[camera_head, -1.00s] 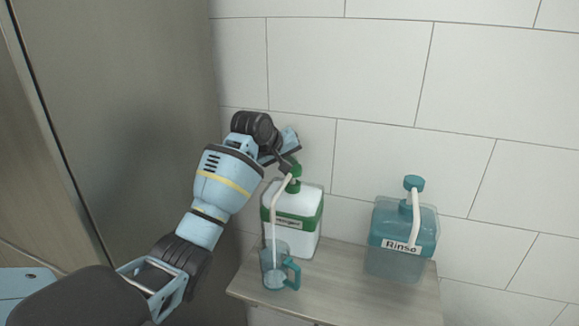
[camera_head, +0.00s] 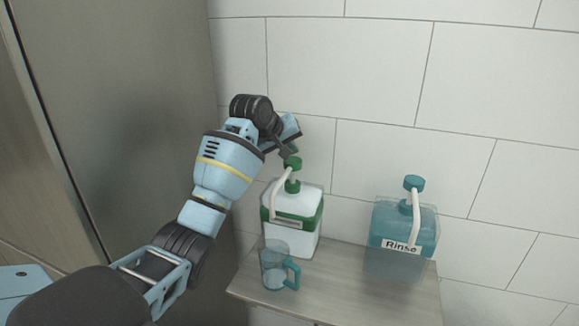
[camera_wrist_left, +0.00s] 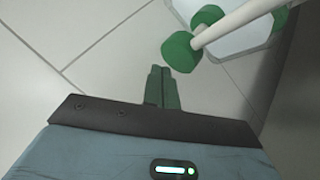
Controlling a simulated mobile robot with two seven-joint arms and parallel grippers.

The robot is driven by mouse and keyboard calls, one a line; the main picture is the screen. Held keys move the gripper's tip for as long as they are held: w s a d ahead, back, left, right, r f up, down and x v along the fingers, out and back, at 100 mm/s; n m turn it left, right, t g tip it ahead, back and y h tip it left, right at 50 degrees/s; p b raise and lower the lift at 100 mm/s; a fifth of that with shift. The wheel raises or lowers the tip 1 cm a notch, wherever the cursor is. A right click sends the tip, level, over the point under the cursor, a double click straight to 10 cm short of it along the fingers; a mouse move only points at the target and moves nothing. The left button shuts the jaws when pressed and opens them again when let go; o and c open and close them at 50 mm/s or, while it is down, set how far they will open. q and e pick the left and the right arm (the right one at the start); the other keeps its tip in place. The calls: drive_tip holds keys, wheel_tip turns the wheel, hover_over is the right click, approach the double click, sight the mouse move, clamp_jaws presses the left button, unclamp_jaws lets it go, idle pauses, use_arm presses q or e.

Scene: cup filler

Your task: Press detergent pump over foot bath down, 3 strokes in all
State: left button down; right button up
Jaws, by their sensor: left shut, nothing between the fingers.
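The detergent pump bottle (camera_head: 292,240) is white with a green band, standing upright on the shelf. Its green pump head (camera_head: 292,162) with a white spout is raised; the head also shows in the left wrist view (camera_wrist_left: 180,52). A clear teal-handled cup (camera_head: 274,268) stands below the spout, with some pale contents at its bottom. No foot bath shows. My left gripper (camera_head: 291,149) is shut and empty, its fingertips just above the pump head; I cannot tell whether they touch it. In the left wrist view, the closed green fingers (camera_wrist_left: 163,88) point toward the head. My right gripper is not in view.
A teal pump bottle labelled Rinse (camera_head: 402,240) stands to the right on the wooden shelf (camera_head: 340,288). The tiled wall (camera_head: 370,70) is close behind. A tall grey panel (camera_head: 120,120) stands at the left. The shelf between the bottles is clear.

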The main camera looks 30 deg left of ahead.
use_arm(q)
drive_tip(key=shift+r, duration=1.95)
idle(0.6)
idle(0.5)
